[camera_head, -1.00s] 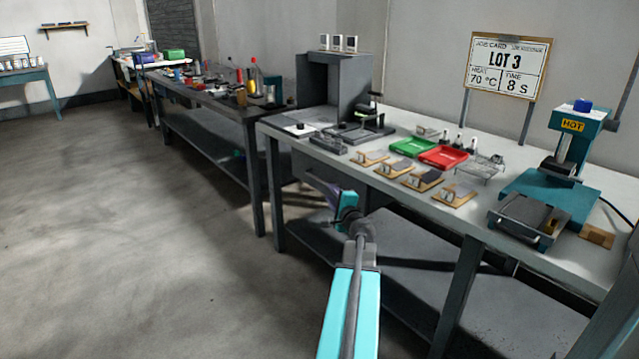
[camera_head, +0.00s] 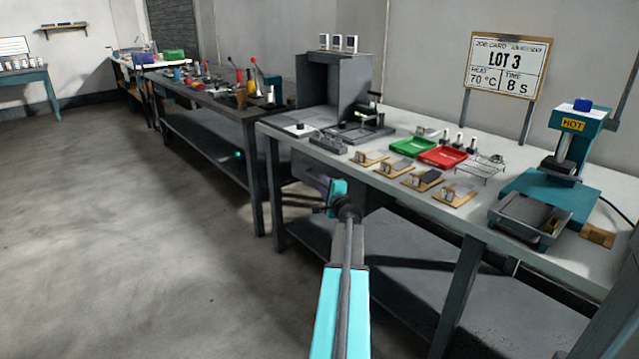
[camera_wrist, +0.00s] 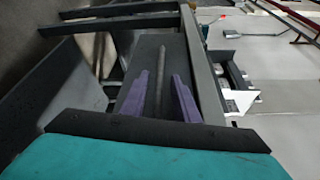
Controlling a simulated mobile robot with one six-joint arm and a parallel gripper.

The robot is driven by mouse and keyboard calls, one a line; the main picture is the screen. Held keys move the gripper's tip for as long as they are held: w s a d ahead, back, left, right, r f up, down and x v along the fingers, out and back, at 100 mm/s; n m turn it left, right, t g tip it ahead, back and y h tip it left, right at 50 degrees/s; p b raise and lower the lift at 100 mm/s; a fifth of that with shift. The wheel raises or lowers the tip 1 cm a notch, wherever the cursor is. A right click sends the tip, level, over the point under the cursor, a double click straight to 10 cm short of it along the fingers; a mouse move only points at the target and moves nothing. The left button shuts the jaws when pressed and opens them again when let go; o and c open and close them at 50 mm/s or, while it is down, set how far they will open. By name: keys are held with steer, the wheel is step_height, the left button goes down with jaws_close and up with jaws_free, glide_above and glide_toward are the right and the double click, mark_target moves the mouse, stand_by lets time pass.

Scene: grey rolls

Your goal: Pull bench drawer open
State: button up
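The bench drawer has a dark front (camera_wrist: 150,52) in the wrist view, with a long grey bar handle (camera_wrist: 160,78) across it. My gripper (camera_wrist: 160,92) has two purple fingers, one on each side of the handle. They stand apart, with a gap visible between each finger and the bar. Whether the fingertips touch the drawer front, I cannot tell. In the head view the drawer box (camera_head: 376,196) shows in part under the bench top, behind my arm. My gripper (camera_head: 322,192) is just left of it, its fingers mostly hidden. The drawer looks shut.
The workbench (camera_head: 420,205) carries a green tray (camera_head: 413,147), a red tray (camera_head: 443,157), several wooden boards with grey pieces, and a teal press (camera_head: 567,165) at the right. A bench leg (camera_head: 275,195) stands left of my gripper. The floor (camera_head: 150,250) at left is clear.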

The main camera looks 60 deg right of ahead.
mark_target(321, 181)
steer(key=shift+x, duration=2.15)
jaws_close()
steer(key=shift+s+a, duration=0.1)
steer(key=shift+a, duration=0.25)
steer(key=shift+d, duration=0.3)
steer(key=shift+a, duration=0.1)
